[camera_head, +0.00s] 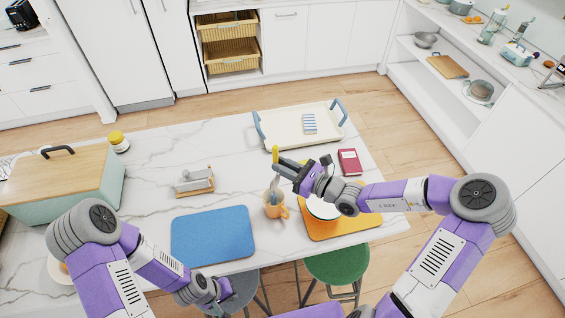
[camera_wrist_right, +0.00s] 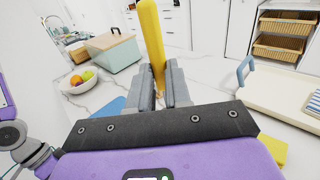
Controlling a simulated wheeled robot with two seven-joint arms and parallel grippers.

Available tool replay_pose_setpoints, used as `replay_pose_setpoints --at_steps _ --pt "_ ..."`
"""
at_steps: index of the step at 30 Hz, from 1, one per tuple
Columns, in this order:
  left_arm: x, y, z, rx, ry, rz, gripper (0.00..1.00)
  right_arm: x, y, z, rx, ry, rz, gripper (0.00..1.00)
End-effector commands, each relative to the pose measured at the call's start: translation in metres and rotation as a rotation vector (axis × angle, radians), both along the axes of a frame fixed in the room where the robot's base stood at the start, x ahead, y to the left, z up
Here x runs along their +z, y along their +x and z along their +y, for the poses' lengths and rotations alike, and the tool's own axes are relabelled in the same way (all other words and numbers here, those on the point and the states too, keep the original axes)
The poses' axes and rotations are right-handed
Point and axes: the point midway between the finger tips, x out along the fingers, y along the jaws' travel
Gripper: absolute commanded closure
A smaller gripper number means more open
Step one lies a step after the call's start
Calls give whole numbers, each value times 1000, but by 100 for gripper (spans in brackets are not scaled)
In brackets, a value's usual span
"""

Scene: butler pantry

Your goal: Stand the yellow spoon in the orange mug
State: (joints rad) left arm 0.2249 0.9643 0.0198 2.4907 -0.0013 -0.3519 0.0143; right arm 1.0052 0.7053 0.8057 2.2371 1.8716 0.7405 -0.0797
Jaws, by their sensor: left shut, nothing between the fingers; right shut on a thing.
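The yellow spoon (camera_head: 276,153) is held in my right gripper (camera_head: 281,168). In the right wrist view the spoon (camera_wrist_right: 152,35) stands up from between the shut fingers (camera_wrist_right: 160,85). The orange mug (camera_head: 274,211) stands upright on the marble counter, in front of the right gripper in the head view and apart from the spoon. The spoon's lower end is hidden. My left gripper (camera_head: 217,301) is shut and empty, low at the counter's front edge.
A blue mat (camera_head: 213,236) lies left of the mug, and an orange board (camera_head: 345,228) with a bowl (camera_head: 322,208) lies to its right. A cream tray (camera_head: 280,131) with blue handles and a red book (camera_head: 349,161) are behind. A green stool (camera_head: 337,264) stands in front.

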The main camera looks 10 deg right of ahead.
Motion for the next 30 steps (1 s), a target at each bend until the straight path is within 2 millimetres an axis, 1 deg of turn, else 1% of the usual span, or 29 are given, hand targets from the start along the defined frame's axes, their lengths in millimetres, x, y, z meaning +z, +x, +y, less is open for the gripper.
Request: replay_pose_setpoints --at_steps 23,30 --pt "-57 0 0 0 0 0 100 -61 0 0 2 -1 -1 100" --pt "-68 0 0 0 0 0 100 -79 0 1 3 -1 -1 100"
